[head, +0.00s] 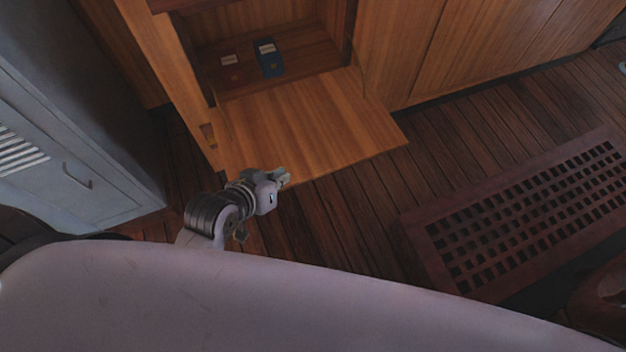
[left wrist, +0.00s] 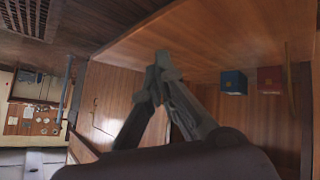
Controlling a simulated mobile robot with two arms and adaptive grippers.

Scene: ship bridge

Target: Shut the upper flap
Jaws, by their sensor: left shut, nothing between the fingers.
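A wooden cabinet stands open at the top of the head view. One flap (head: 310,125) is folded down flat in front of its opening, and I take it for the upper flap. The flap also fills the top of the left wrist view (left wrist: 210,35). My left gripper (head: 284,177) is shut and empty at the flap's near edge, left of its middle. Its fingertips show in the left wrist view (left wrist: 162,62); whether they touch the flap I cannot tell. My right gripper is not in view.
Inside the cabinet stand a blue box (head: 268,58) and a red box (head: 231,68). A narrow upright wooden panel (head: 170,65) is left of the opening. A grey locker (head: 75,150) stands further left. A floor grating (head: 520,215) lies at the right, with bare planks between.

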